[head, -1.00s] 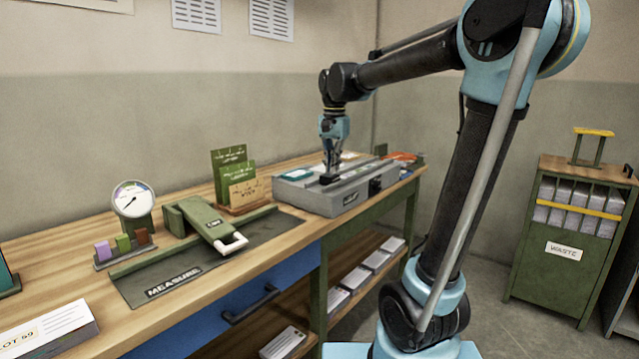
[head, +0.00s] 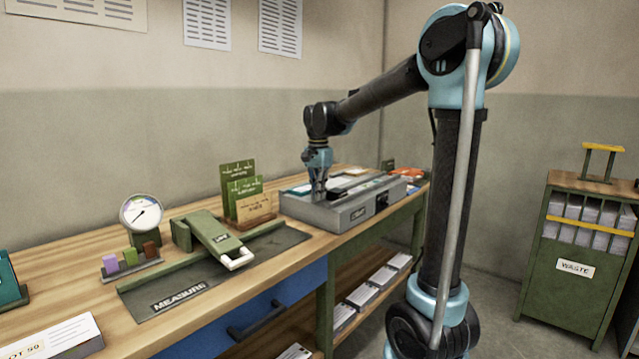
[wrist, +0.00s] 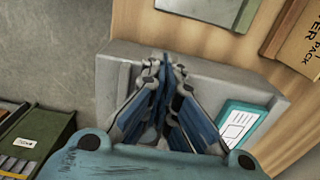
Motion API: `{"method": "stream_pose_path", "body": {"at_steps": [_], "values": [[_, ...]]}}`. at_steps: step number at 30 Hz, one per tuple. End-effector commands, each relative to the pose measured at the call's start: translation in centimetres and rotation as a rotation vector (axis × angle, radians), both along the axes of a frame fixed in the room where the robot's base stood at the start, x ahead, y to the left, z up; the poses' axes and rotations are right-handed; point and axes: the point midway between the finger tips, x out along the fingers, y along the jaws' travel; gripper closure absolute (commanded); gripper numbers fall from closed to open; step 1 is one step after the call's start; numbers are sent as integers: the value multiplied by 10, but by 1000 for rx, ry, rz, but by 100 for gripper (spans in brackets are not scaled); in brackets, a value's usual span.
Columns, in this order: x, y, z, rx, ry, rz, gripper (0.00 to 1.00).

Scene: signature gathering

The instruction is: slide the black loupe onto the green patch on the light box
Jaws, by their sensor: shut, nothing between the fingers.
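The grey light box (head: 340,218) stands on the bench in the head view, and its grey top (wrist: 225,87) fills the middle of the wrist view. My gripper (head: 318,197) is over the left part of the box with its fingers pointing down. In the wrist view the fingertips (wrist: 160,60) are together with nothing between them. A pale and dark strip (head: 360,186) with some green lies on the box's top, right of my gripper. I cannot make out the black loupe or the green patch for certain. My fingers and wrist hide part of the top.
A teal card with a white label (wrist: 238,127) lies on the box's top. Green and tan card packs (head: 243,190) stand left of the box. A green stapler-like device (head: 215,235) sits on the dark measure mat (head: 165,300). A waste cabinet (head: 575,245) stands right.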

Motion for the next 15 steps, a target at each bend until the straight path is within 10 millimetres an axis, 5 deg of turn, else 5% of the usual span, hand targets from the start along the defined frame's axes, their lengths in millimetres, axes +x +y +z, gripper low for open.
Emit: {"method": "stream_pose_path", "body": {"at_steps": [4,15], "values": [[0,0,-25,0,0,0,100],[30,-24,-23,0,0,0,100]]}}
